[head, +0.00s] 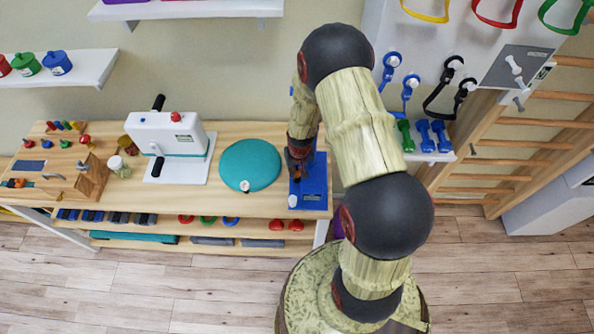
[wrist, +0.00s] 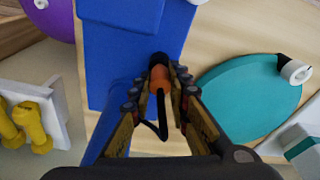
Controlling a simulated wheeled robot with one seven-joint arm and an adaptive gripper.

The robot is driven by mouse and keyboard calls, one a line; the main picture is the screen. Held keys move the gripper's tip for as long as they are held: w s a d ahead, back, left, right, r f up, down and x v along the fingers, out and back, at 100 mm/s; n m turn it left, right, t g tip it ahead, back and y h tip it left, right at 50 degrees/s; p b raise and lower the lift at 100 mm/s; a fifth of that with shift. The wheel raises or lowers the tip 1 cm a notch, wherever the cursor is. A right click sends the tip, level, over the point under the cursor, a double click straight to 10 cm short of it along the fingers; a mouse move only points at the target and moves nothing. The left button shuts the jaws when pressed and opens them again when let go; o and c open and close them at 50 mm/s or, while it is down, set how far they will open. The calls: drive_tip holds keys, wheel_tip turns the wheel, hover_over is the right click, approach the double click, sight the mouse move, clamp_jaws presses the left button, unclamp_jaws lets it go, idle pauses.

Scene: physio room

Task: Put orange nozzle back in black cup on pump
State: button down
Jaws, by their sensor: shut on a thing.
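The blue pump (head: 315,186) stands at the right end of the wooden bench; its blue body (wrist: 108,60) fills the upper left of the wrist view. My gripper (head: 298,168) is over the pump's left side. In the wrist view its fingers (wrist: 160,88) are shut on the orange nozzle (wrist: 160,78), one on each side. A thin black hose (wrist: 162,126) curves from the nozzle back between the fingers. A dark round piece (wrist: 159,59) is at the nozzle's far end, against the pump; I cannot tell whether it is the black cup or how deep the nozzle sits.
A teal round cushion (head: 250,166) lies just left of the pump, with a white valve. A white machine (head: 181,140) with black handles stands further left. Blue and green dumbbells (head: 423,135) are on a white shelf at right. Bare bench (head: 215,204) shows along the front.

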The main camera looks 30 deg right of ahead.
drive_tip(key=shift+f, duration=0.15)
drive_tip(key=c, duration=1.6)
unclamp_jaws()
drive_tip(key=shift+o, duration=0.2)
drive_tip(key=shift+r+p, duration=2.05)
drive_tip(key=shift+r, duration=1.5)
drive_tip(key=shift+s, duration=0.1)
